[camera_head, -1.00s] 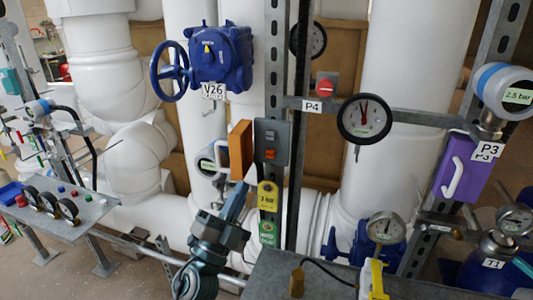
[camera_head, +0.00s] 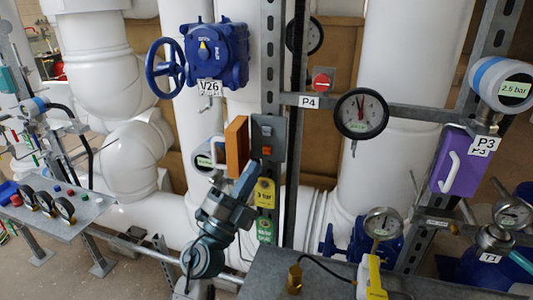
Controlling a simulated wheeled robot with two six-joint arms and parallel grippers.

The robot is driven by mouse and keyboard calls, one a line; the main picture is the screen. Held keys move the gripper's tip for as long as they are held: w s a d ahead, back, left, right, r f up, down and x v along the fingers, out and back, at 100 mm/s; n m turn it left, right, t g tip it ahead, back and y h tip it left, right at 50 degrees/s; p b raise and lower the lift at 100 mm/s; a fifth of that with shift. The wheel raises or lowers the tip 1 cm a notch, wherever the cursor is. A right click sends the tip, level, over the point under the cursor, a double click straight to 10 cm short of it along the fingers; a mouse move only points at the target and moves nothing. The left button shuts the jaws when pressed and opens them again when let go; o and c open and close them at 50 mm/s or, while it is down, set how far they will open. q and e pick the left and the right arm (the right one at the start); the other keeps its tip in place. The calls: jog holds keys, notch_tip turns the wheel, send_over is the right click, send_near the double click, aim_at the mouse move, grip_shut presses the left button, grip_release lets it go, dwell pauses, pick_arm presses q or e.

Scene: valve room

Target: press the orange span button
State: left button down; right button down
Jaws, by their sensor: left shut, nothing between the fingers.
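A grey button box (camera_head: 268,138) is mounted on the upright metal rail. It has a dark button at the top and a small orange button (camera_head: 267,151) below. My left gripper (camera_head: 252,167) comes up from below. Its shut, empty fingers point up and end just below left of the orange button, near the box's lower left edge. I cannot tell whether the fingertips touch the box. The orange button is uncovered. My right gripper is not in view.
An orange box (camera_head: 236,146) with a white handle stands just left of the button box. A yellow tag (camera_head: 265,192) and a green tag (camera_head: 265,231) hang below it. A red knob (camera_head: 322,81) and a P4 gauge (camera_head: 361,114) are to the right.

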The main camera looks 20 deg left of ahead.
pick_arm(q)
jog(key=shift+w, duration=2.4)
jog(key=shift+w+r, duration=0.1)
jog(key=shift+w, duration=0.1)
jog(key=shift+r, duration=0.6)
dwell(1.1)
dwell(0.6)
jog(key=shift+f, duration=0.15)
jog(key=shift+s, duration=0.1)
jog(key=s+p, duration=0.1)
jog(key=s+f, duration=0.1)
jog(key=s, duration=0.1)
jog(key=shift+s+f+p, duration=0.15)
jog(key=shift+p, duration=0.2)
